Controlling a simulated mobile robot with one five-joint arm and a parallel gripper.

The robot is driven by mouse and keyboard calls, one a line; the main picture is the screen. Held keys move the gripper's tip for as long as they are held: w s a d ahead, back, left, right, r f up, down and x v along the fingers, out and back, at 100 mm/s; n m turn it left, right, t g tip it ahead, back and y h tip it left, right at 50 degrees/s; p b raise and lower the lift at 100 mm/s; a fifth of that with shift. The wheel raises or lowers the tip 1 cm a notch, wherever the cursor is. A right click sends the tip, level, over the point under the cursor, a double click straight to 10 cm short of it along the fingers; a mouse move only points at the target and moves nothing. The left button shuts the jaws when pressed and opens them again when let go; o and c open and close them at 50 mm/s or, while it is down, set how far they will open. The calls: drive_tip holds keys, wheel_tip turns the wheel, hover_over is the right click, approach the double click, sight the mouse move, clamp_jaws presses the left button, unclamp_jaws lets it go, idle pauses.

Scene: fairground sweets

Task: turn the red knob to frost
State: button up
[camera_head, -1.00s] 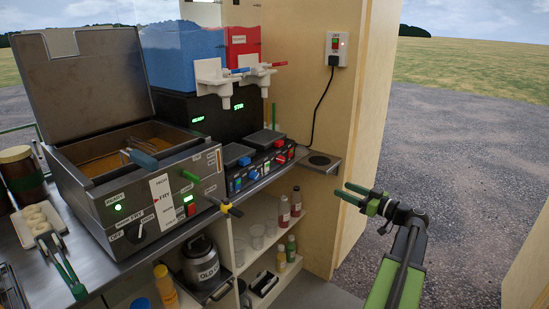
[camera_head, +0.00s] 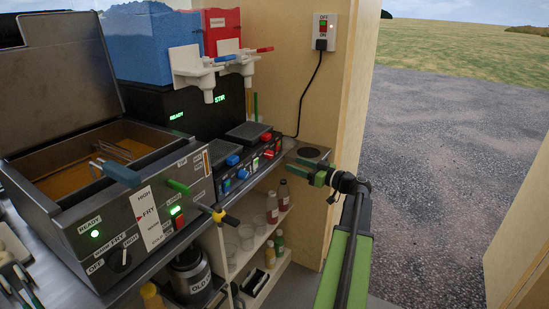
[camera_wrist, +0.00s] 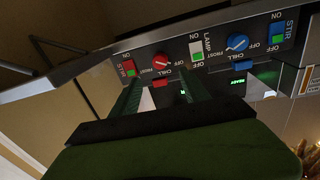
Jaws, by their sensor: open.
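The red knob (camera_wrist: 160,62) is on the dark control panel, with OFF, CHILL and FROST lettered around it upside down in the wrist view. I cannot tell which mark its pointer faces. In the head view the red knob (camera_head: 268,154) is small on the panel's right part. My gripper (camera_wrist: 160,80) is open and empty. Its two green fingers point at the panel, one towards each side of the red knob, with a gap to the panel that I cannot judge. In the head view my gripper (camera_head: 294,162) is just right of the panel.
A blue knob (camera_wrist: 237,43) and a red switch (camera_wrist: 127,67) flank the red knob. A red tab (camera_wrist: 164,79) sits just by it. The fryer (camera_head: 120,215) stands left in the head view. A wooden wall (camera_head: 345,90) rises behind my gripper. The ground to the right is open.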

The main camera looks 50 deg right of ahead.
sight(272, 155)
drive_tip(key=w, duration=0.3)
drive_tip(key=w+a, duration=0.1)
drive_tip(key=w, duration=0.6)
drive_tip(key=shift+w+a, duration=0.2)
clamp_jaws()
